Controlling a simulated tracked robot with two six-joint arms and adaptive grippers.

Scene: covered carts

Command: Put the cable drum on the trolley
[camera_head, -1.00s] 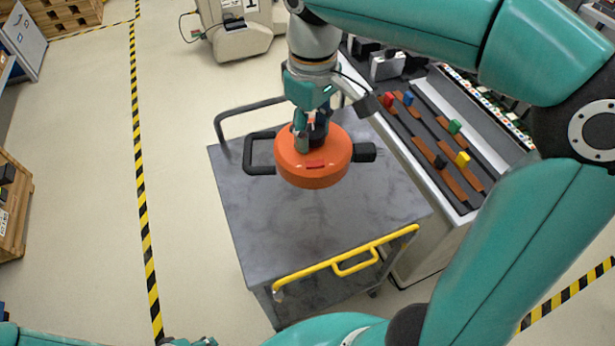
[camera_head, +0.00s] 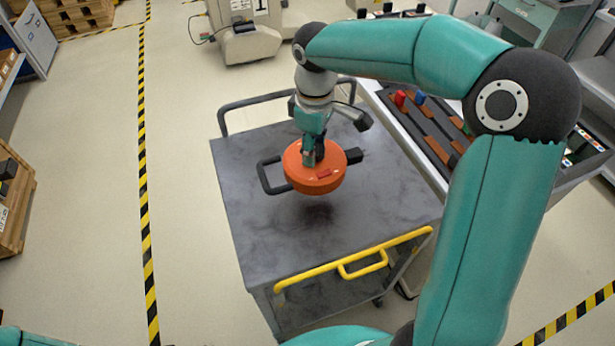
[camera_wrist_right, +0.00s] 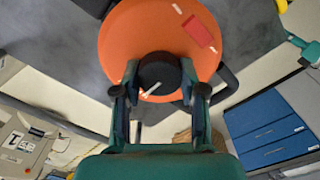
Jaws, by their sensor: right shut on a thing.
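The orange cable drum (camera_head: 316,178) has a black handle loop on its left and a black block on its right. My right gripper (camera_head: 318,157) is above it, shut on its black central hub (camera_wrist_right: 160,74). The drum also fills the top of the right wrist view (camera_wrist_right: 125,40). It hangs over the grey trolley top (camera_head: 375,222), with a dark shadow under it, so it seems a little above the surface. The trolley has a yellow handle (camera_head: 350,262) at the near end. My left gripper is out of view.
The trolley top is otherwise bare. A workbench with a dark rack (camera_head: 432,140) of coloured pieces stands close on the right, partly behind my right arm. A grey rail (camera_head: 270,100) rises at the trolley's far end.

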